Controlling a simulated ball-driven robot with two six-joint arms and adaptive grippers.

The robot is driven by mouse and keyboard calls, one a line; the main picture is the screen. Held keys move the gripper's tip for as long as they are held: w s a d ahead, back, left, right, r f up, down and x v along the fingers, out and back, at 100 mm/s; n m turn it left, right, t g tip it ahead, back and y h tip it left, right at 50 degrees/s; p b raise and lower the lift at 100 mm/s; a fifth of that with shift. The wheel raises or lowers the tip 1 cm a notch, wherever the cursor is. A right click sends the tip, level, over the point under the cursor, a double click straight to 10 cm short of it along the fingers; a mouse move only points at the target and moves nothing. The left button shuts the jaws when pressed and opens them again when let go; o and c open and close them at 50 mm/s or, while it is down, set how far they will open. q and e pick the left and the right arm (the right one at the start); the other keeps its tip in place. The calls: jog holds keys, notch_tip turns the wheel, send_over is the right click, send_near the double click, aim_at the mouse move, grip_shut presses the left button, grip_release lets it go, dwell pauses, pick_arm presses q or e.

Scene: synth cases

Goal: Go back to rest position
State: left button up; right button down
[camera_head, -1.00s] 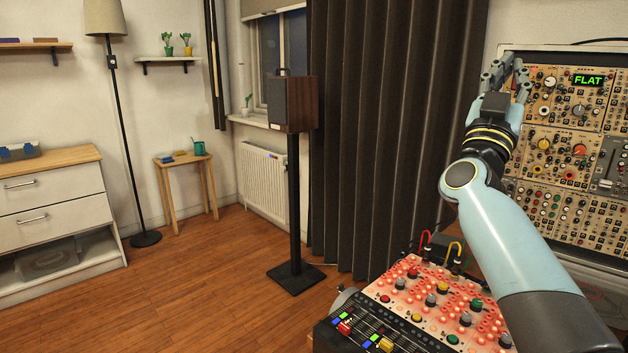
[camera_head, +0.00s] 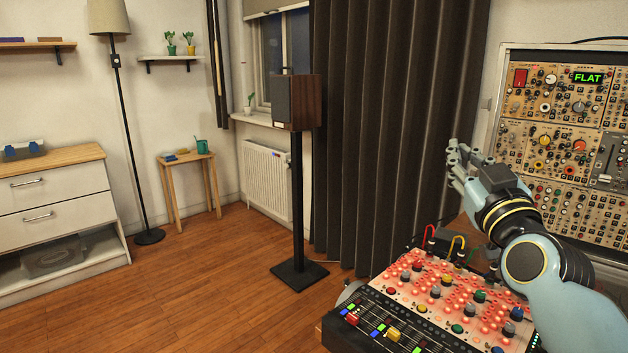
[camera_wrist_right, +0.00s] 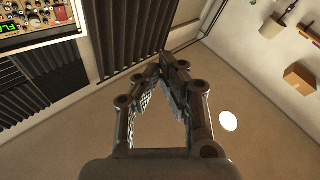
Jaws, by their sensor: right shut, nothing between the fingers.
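My right gripper (camera_head: 456,160) is shut and empty in the head view. It hangs in the air above the back of the lit mixer console and left of the modular synth rack, apart from both. In the right wrist view my right gripper (camera_wrist_right: 172,62) shows its two fingers coming together at the tips with nothing between them. My left gripper is not in view.
The synth rack (camera_head: 541,160) with a FLAT display stands at the right. The mixer (camera_head: 440,300) with knobs and patch cables lies below my right arm. A speaker (camera_head: 298,105) on a black stand and a dark curtain (camera_head: 400,120) stand behind. Open wooden floor (camera_head: 200,300) lies left.

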jog(key=s+a+f+n+g+y, duration=0.1)
jog(key=s+a+f+g+y, duration=0.1)
jog(key=s+f+g, duration=0.55)
jog(key=s+d+f+m+g+h, duration=0.1)
jog(key=s+d+f+g, duration=0.3)
jog(key=s, duration=0.6)
jog(key=s+f+m+g+h, duration=0.1)
jog(key=s+f+g, duration=0.2)
jog(key=s+f, duration=0.45)
jog(key=s+d+f+m+g+h, duration=0.1)
jog(key=s+d+f+m+g, duration=0.2)
jog(key=s, duration=0.9)
notch_tip(320, 180, down, 33)
jog(key=s+d+n+g+b, duration=0.1)
jog(key=s+d+g+b, duration=0.1)
jog(key=b, duration=0.4)
jog(key=s+f+b, duration=0.4)
jog(key=s+f, duration=1.4)
jog(key=f, duration=0.1)
jog(key=shift+s+d+f+g, duration=0.15)
jog(key=shift+d+f+g, duration=0.1)
jog(key=shift+f+g, duration=0.15)
